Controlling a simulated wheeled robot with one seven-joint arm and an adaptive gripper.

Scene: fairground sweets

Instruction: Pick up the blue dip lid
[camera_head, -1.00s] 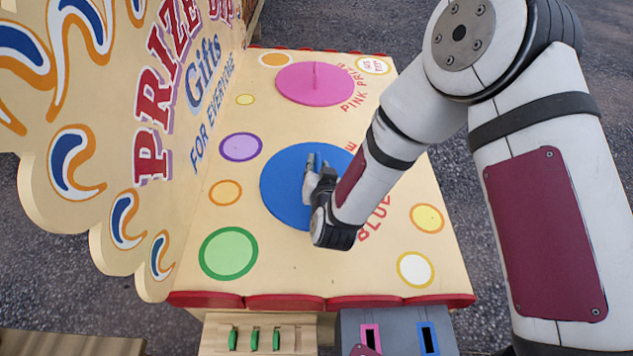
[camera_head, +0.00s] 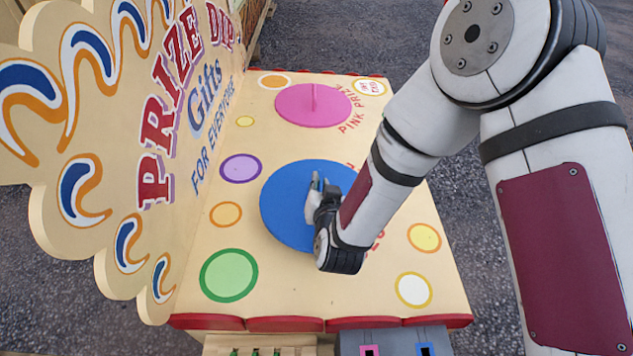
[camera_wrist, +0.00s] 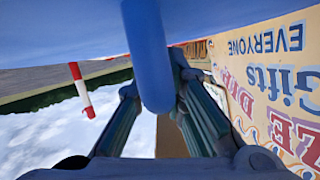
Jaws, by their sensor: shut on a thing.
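The blue dip lid (camera_head: 283,208) is a flat round disc with an upright handle, in the middle of the cream counter top (camera_head: 310,290) in the head view. My gripper (camera_head: 318,192) is shut on the handle, above the lid's middle. In the wrist view the blue handle (camera_wrist: 148,50) stands between the two fingers of my gripper (camera_wrist: 155,80), and the lid's face (camera_wrist: 230,14) fills the top edge. My gripper and forearm hide the lid's right side. I cannot tell whether the lid touches the counter or is slightly raised.
A pink lid (camera_head: 300,107) with an upright handle lies further back. The painted sign board (camera_head: 120,160) rises along the left. A grey box (camera_head: 395,342) with pink and blue slots stands at the front edge. A red-and-white pole (camera_wrist: 81,92) shows in the wrist view.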

